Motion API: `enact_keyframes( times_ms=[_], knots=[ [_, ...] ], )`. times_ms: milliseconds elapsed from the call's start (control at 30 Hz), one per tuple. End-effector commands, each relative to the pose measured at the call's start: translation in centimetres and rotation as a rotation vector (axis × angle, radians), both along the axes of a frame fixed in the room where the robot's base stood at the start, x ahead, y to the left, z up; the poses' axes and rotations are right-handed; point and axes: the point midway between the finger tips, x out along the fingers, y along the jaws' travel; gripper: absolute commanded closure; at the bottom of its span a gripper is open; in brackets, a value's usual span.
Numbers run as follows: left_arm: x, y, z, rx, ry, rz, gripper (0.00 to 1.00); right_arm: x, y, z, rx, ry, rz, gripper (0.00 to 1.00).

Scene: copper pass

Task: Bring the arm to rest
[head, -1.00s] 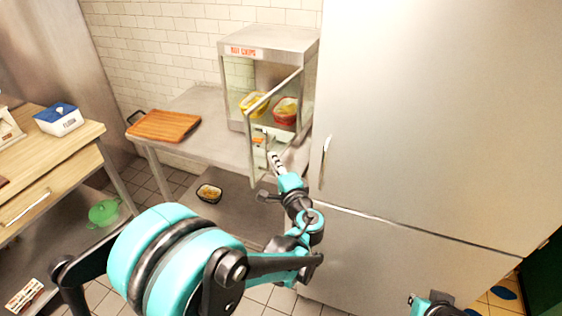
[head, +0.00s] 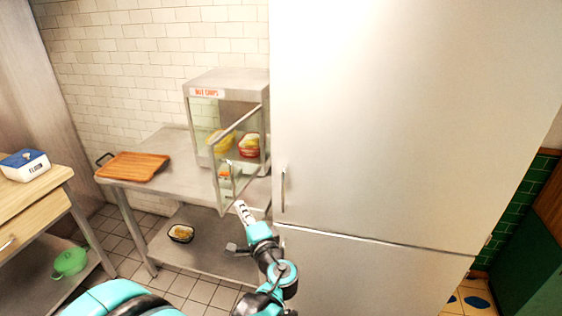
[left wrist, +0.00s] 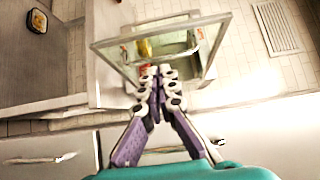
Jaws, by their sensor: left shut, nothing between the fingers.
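My left arm reaches in from the bottom of the head view. Its gripper (head: 240,208) points away toward the hot chips cabinet (head: 228,82). The fingers are shut and empty, and the closed fingers also show in the left wrist view (left wrist: 161,72). The cabinet's glass door (head: 238,160) stands open toward me. The gripper is just in front of the door's lower edge; I cannot tell whether they touch. A yellow basket (head: 219,141) and a red basket (head: 249,146) are inside the cabinet. My right gripper is out of view.
A large steel fridge (head: 390,120) stands close right of the cabinet. A wooden board (head: 135,166) lies on the steel table (head: 178,153). A black dish of food (head: 181,233) sits on its lower shelf. A wooden counter (head: 45,200) is at left, with a green pot (head: 69,262) below.

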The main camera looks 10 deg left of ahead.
Motion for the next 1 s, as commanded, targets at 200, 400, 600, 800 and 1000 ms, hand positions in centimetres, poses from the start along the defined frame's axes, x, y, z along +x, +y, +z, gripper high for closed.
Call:
enact_keyframes(
  times_ms=[200, 400, 600, 800, 1000],
  knots=[
    [-2.3, 1.8, -1.2, -0.178, 0.041, 0.032, 1.0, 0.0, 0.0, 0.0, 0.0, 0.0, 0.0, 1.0],
    [-8.7, 2.7, -4.9, -0.624, 0.122, 0.105, 1.0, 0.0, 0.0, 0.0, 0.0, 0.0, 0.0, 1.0],
    [-15.9, -0.7, -8.2, -1.095, 0.177, 0.165, 1.0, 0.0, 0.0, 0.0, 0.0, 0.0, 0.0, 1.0],
    [-20.5, -5.1, -9.5, -1.432, 0.197, 0.195, 1.0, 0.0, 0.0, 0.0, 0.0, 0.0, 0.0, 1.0],
    [-21.8, -6.9, -9.6, -1.551, 0.201, 0.199, 1.0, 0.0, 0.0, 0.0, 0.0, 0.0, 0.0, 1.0]
  ],
)
